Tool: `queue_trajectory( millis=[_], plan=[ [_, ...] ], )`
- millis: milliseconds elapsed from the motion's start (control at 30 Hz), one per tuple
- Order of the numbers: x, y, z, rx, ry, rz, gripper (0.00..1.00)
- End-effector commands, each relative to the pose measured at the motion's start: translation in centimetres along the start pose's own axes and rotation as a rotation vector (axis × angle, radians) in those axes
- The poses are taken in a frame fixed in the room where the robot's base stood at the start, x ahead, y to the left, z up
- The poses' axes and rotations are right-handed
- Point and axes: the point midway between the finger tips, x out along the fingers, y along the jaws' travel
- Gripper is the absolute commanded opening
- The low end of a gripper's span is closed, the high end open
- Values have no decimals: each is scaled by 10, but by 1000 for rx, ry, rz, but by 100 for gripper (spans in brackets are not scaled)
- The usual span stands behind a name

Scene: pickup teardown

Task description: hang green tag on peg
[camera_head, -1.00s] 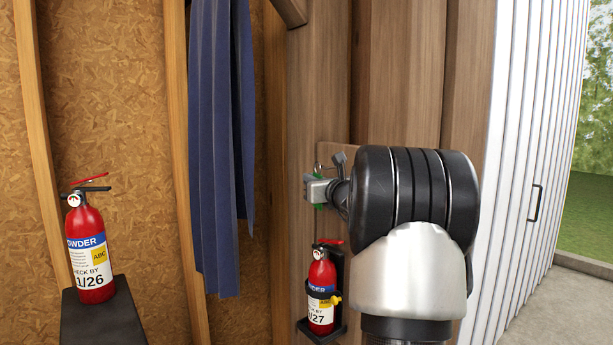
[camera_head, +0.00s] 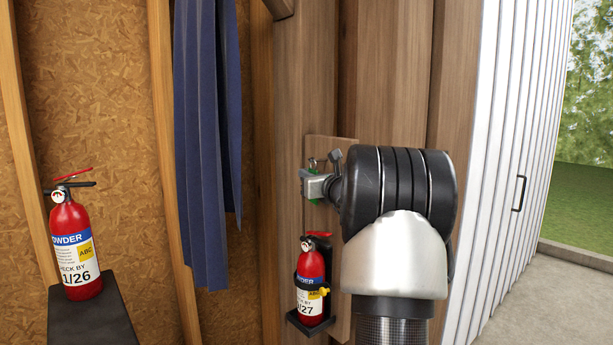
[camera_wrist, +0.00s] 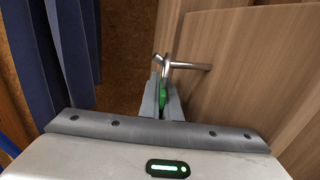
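The green tag (camera_wrist: 163,97) is between the fingers of my gripper (camera_wrist: 161,88), which are shut on it. In the head view, green bits of the tag (camera_head: 315,201) show below and above the grey fingers of my gripper (camera_head: 312,186). The metal peg (camera_wrist: 190,66) sticks out from a wooden board on the wall, just beyond the fingertips in the wrist view. A thin metal piece by the peg's end may be the tag's ring; I cannot tell whether it is around the peg or beside it.
A red fire extinguisher (camera_head: 312,281) sits in a black bracket on the board below my gripper. Another extinguisher (camera_head: 76,246) stands on a black stand at left. A blue cloth (camera_head: 207,150) hangs left of the board (camera_head: 347,148). A white corrugated wall (camera_head: 510,130) is at right.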

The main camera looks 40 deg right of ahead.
Motion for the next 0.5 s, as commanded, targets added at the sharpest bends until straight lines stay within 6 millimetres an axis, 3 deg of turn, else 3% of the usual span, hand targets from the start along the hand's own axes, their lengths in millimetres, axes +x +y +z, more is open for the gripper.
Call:
queue_trajectory(
  millis=[333, 433, 500],
  plan=[
    [0, 0, 0, 0, 0, 0, 0],
    [0, 0, 0, 0, 0, 0, 20],
    [0, 0, 0, 0, 0, 0, 25]
  ],
)
